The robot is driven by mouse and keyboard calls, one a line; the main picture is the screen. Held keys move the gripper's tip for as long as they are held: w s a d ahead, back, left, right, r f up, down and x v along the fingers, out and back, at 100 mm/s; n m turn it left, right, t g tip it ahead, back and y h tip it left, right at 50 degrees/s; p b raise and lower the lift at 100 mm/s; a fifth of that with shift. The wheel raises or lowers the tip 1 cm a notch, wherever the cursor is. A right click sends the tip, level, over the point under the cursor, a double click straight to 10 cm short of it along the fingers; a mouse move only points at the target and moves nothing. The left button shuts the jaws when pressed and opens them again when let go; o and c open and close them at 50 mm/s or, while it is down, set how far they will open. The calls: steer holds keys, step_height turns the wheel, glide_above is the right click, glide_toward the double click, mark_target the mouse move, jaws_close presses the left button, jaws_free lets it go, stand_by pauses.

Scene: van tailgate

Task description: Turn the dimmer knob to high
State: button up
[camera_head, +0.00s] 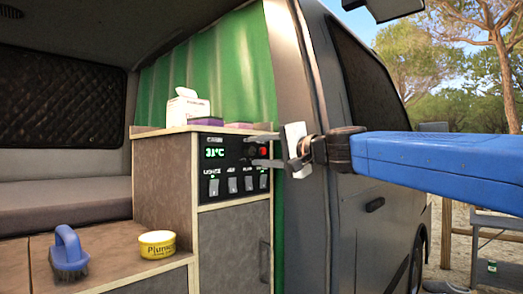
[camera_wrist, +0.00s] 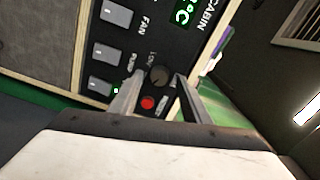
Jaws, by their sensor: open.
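The dimmer knob (camera_wrist: 159,76) is a small dark round knob on the black control panel (camera_wrist: 178,45), with a label that seems to read LOW beside it. Its pointer setting is too small to read. In the wrist view my gripper (camera_wrist: 160,82) is open, with one fingertip on each side of the knob; I cannot tell whether they touch it. In the head view my gripper (camera_head: 257,150) reaches in from the right to the right part of the panel (camera_head: 222,169), and the knob is hard to make out there.
A red button (camera_wrist: 147,103) sits close to the knob, also visible in the head view (camera_head: 263,151). Several rocker switches (camera_head: 233,185) line the panel below a green display (camera_head: 215,152). A tissue box (camera_head: 188,107) stands on the cabinet top. A brush (camera_head: 68,254) and yellow tin (camera_head: 158,244) lie lower left.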

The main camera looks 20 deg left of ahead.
steer(key=shift+w+a, duration=0.1)
steer(key=shift+a, duration=0.15)
steer(key=c, duration=1)
steer(key=shift+r+n, duration=0.15)
steer(key=shift+n, duration=0.45)
steer(key=shift+c, duration=0.2)
steer(key=o, duration=1)
steer(key=shift+o, duration=0.2)
steer(key=shift+d, duration=0.1)
steer(key=v, duration=1.7)
steer(key=shift+d, duration=0.2)
